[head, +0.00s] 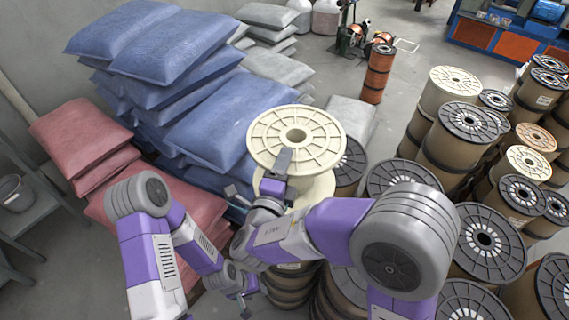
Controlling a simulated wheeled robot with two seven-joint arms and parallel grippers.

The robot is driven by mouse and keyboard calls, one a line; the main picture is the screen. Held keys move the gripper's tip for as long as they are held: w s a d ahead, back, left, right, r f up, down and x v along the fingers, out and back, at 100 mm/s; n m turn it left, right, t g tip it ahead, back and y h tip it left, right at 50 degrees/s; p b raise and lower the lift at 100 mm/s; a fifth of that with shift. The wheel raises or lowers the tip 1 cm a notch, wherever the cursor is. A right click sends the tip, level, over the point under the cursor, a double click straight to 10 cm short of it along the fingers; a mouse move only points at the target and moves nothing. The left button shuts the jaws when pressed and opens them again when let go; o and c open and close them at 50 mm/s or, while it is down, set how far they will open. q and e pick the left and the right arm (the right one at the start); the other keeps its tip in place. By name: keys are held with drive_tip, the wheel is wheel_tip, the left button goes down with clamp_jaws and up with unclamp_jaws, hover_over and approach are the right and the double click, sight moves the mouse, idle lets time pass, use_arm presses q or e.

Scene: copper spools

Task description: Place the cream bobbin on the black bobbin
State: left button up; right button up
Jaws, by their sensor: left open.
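The cream bobbin (320,132) has a round ribbed top flange with a central hole and a second cream flange below. It appears upright at the picture's middle. My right gripper (262,180) is at its near left side, with a finger overlapping the top flange's near edge; whether it grips the bobbin is unclear. Several spools have black flanges, including one (352,164) just right of the cream bobbin and one (403,178) farther right; I cannot tell which is the task's black bobbin. My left gripper (246,300) is low, open, apart from the cream bobbin.
Stacked blue sacks (205,125) and red sacks (88,145) fill the left. Crowded spools fill the right, including another cream-topped one (455,81). A copper-coloured spool stack (378,72) stands behind. Grey floor is open at the back centre.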

drive_tip(key=shift+r, duration=0.15)
drive_tip(key=shift+s+a, duration=0.15)
drive_tip(key=shift+s, duration=0.2)
drive_tip(key=b+v, duration=0.1)
drive_tip(key=v, duration=1)
drive_tip(key=shift+s, duration=0.2)
